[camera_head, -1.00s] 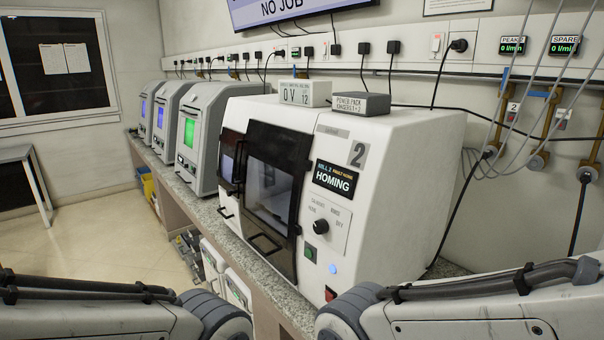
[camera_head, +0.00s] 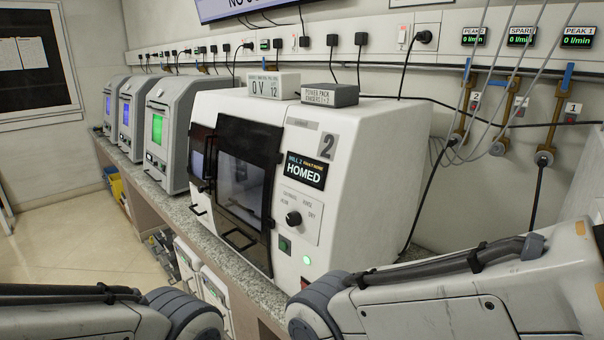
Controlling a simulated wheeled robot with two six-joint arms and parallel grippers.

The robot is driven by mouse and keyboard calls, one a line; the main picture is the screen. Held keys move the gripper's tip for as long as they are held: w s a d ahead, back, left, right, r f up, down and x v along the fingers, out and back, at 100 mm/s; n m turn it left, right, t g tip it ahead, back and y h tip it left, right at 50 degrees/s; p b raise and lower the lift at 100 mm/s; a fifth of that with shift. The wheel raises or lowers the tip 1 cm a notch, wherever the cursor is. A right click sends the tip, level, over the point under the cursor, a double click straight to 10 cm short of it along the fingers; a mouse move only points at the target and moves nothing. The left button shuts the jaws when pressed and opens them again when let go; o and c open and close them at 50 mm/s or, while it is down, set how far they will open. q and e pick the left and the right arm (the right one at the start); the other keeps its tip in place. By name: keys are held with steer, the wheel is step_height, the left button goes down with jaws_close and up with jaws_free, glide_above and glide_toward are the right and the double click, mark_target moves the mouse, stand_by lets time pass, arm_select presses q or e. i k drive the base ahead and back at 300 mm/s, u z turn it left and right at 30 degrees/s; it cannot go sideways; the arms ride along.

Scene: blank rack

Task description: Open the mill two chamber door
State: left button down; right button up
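The mill 2 (camera_head: 345,190) is a white machine on the counter, marked with a large 2. Its screen (camera_head: 305,170) reads HOMED. Its dark-framed chamber door (camera_head: 247,180) with a window looks shut, with a black bar handle (camera_head: 239,240) low on it. A second dark panel with its own handle is to the left. A round knob (camera_head: 293,218), a dark green button (camera_head: 284,244) and a lit green lamp (camera_head: 306,260) are on the front. Parts of both my arms show at the bottom; neither gripper is in view.
Several grey machines (camera_head: 165,130) with lit screens stand to the left on the speckled counter (camera_head: 205,215). Two boxes (camera_head: 273,84) sit on top of the mill. Hoses and cables hang at the right.

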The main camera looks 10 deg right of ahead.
mark_target(255, 142)
steer(key=u, duration=0.05)
steer(key=k, duration=0.6)
steer(key=u, duration=0.5)
steer(key=i, duration=1.6)
steer(key=z, duration=0.1)
